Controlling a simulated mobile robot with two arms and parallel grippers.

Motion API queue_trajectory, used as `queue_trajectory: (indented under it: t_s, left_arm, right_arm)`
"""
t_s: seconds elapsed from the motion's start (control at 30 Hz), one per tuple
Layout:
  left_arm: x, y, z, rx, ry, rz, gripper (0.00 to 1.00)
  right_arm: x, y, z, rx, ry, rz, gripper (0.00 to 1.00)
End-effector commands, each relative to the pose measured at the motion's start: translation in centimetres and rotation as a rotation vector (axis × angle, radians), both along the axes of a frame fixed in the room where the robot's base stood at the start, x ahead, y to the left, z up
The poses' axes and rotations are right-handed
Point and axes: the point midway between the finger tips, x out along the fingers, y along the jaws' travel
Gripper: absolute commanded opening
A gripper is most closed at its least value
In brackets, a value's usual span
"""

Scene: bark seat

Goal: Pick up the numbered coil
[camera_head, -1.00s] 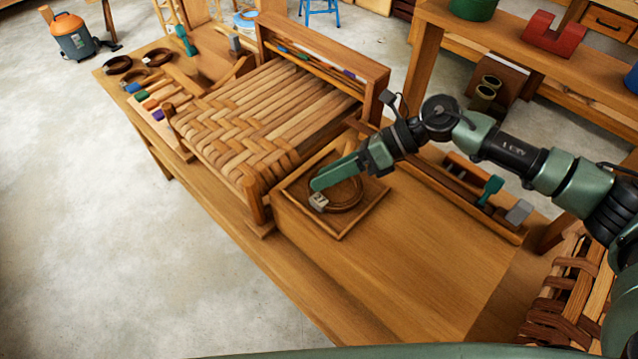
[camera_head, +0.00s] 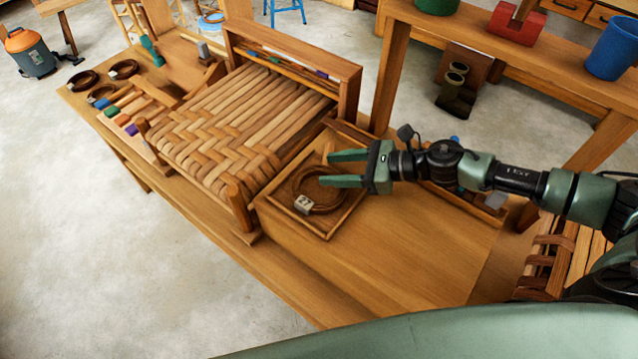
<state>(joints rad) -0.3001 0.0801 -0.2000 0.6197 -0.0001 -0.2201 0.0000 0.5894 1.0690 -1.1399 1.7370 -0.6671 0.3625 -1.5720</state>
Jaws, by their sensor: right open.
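The numbered coil (camera_head: 316,207) is a brown ring of bark strip with a pale numbered tag (camera_head: 303,204) at its near left. It lies in a shallow square wooden tray (camera_head: 334,229) on the workbench. My right gripper (camera_head: 325,169) comes in from the right with its two green fingers apart and pointing left. The fingers show over the far part of the coil and hide some of it. Nothing is between them that I can make out as held. I cannot tell how high the fingers are above the coil. My left gripper is not in view.
A woven bark seat frame (camera_head: 215,139) stands left of the tray. Several dark coils (camera_head: 123,69) lie at the bench's far left. A long trough with tools lies under my right arm. A shelf (camera_head: 470,36) with a blue cup (camera_head: 611,49) stands behind. The near bench top (camera_head: 400,265) is clear.

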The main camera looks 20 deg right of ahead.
Motion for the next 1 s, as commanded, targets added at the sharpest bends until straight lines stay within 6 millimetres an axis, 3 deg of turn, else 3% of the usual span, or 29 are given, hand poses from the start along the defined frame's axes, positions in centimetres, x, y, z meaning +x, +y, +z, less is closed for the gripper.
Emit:
queue_trajectory:
  t_s: [0.13,0.4,0.43,0.6,1.0]
  left_arm:
    - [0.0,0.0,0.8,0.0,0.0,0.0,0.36]
    - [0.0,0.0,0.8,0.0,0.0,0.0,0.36]
    - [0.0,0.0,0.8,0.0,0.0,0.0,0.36]
    - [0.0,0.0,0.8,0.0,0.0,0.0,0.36]
    - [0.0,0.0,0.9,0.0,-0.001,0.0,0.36]
  right_arm:
    - [0.9,1.6,-0.5,0.002,0.0,0.0,0.5]
    - [1.1,1.9,-0.9,-0.001,0.0,0.0,0.5]
    - [1.1,1.9,-0.9,-0.001,0.0,0.0,0.47]
    - [1.1,1.8,-0.9,0.0,0.001,0.0,0.0]
    - [1.1,1.8,-0.4,0.0,-0.001,0.0,0.0]
